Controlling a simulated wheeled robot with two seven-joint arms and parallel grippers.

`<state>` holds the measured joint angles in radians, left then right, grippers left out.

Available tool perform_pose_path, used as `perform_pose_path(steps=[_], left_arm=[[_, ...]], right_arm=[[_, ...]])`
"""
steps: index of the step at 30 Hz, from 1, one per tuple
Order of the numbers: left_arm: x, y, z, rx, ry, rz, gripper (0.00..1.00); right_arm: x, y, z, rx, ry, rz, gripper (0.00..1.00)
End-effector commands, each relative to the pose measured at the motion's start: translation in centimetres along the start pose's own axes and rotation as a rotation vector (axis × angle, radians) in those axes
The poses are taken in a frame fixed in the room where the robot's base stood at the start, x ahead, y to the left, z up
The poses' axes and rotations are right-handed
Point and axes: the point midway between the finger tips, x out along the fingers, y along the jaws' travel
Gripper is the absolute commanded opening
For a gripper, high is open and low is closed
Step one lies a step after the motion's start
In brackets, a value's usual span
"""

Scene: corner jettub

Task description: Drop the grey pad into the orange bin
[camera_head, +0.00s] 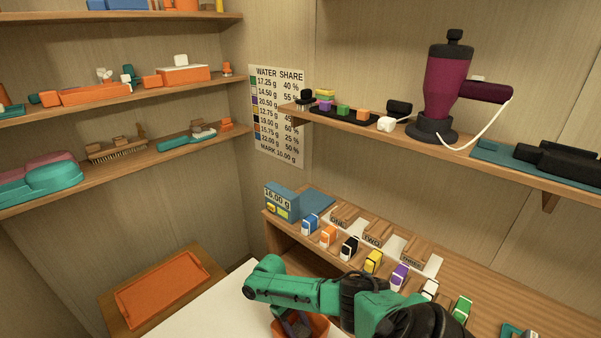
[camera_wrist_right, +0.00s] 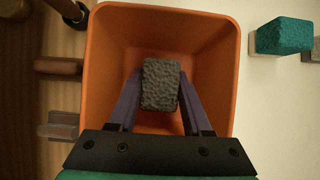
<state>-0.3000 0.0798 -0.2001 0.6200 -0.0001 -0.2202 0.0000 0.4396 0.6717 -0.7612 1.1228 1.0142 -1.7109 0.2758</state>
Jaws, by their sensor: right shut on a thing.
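The grey pad (camera_wrist_right: 160,84) is a rough, dark block. My right gripper (camera_wrist_right: 160,88) is shut on it, with one purple finger on each side. In the right wrist view the pad is over the open mouth of the orange bin (camera_wrist_right: 108,50), inside the outline of its rim. The bin (camera_head: 321,327) also shows at the bottom of the head view, partly hidden by my green right arm. There the right gripper (camera_head: 295,325) points down at the bin, and the pad cannot be made out. My left gripper is in neither view.
A white surface (camera_head: 215,310) lies around the bin. An orange tray (camera_head: 162,288) is at the left. A teal block (camera_wrist_right: 283,36) stands right of the bin in the wrist view.

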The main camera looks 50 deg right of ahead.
Motion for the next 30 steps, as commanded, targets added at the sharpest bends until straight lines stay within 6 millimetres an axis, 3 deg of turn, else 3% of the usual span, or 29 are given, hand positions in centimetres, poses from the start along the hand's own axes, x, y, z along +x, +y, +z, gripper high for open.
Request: perform_pose_path(steps=[3,4,6,7,16,20,30], left_arm=[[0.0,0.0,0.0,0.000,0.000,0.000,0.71],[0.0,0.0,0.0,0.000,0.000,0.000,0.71],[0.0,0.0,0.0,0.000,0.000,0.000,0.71],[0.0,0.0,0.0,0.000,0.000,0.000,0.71],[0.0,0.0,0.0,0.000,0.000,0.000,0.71],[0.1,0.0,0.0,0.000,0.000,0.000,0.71],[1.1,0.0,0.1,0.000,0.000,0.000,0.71]], right_arm=[[0.0,0.0,0.0,0.000,0.000,0.000,0.00],[0.0,0.0,0.0,0.000,0.000,0.000,0.53],[0.0,0.0,0.0,0.000,0.000,0.000,0.80],[0.0,0.0,0.0,0.000,0.000,0.000,0.84],[-0.1,0.0,0.0,0.000,0.000,0.000,0.84],[-1.0,0.0,-0.1,0.001,0.001,0.000,0.84],[-8.1,0.0,-0.2,0.000,0.004,-0.001,0.84]])
